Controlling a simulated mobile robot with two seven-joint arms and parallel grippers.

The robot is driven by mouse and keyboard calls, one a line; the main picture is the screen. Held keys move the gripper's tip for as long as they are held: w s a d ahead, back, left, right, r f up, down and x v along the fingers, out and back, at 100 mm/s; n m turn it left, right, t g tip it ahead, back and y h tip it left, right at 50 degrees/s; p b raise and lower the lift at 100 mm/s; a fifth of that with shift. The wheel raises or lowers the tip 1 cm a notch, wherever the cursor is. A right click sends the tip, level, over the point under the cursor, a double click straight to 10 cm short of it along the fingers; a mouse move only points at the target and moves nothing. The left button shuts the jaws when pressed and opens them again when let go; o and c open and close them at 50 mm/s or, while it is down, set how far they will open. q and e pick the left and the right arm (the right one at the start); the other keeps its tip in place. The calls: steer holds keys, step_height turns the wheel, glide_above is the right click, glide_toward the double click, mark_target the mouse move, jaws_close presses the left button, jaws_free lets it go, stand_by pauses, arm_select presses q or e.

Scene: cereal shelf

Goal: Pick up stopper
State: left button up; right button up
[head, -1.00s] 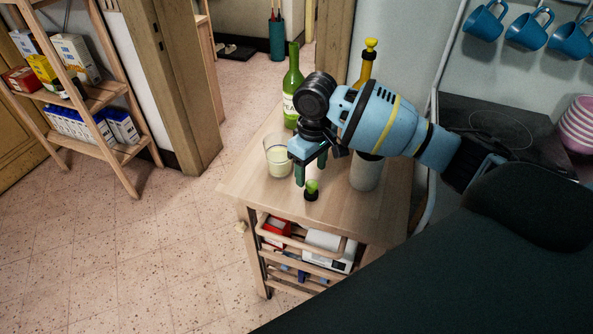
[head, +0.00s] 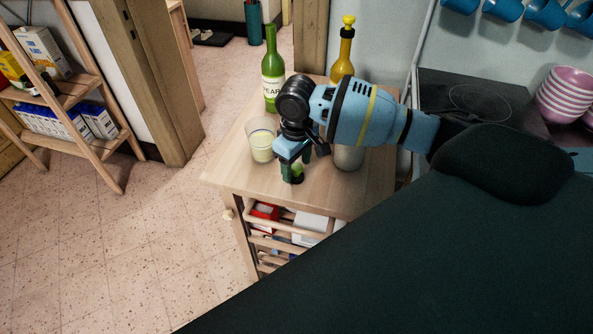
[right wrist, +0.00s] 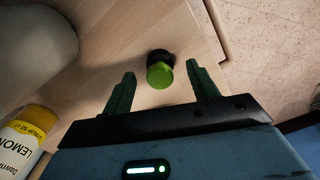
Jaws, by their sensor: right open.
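The stopper (head: 297,172), with a green top and a dark base, stands on the wooden cart top (head: 228,174) near its front edge. In the right wrist view the stopper (right wrist: 160,72) shows ahead of and between the two green fingers. My right gripper (head: 289,168) is over the cart with its fingers pointing down at the stopper. It is open and empty in the right wrist view (right wrist: 160,85). In the head view the fingers partly hide the stopper, and I cannot tell whether they touch it. My left gripper is out of view.
A glass (head: 262,142) of pale liquid stands left of my gripper. A green bottle (head: 272,75) and a yellow-topped bottle (head: 342,55) stand behind. A pale cylinder (head: 348,157) stands to the right. In the right wrist view, a lemon syrup bottle (right wrist: 22,142) is at left.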

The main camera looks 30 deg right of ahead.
steer(key=shift+f, duration=1.2)
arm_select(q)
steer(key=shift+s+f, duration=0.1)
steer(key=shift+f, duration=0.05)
arm_select(e)
steer(key=c, duration=1.1)
steer(key=shift+o, duration=0.2)
steer(key=shift+r, duration=0.1)
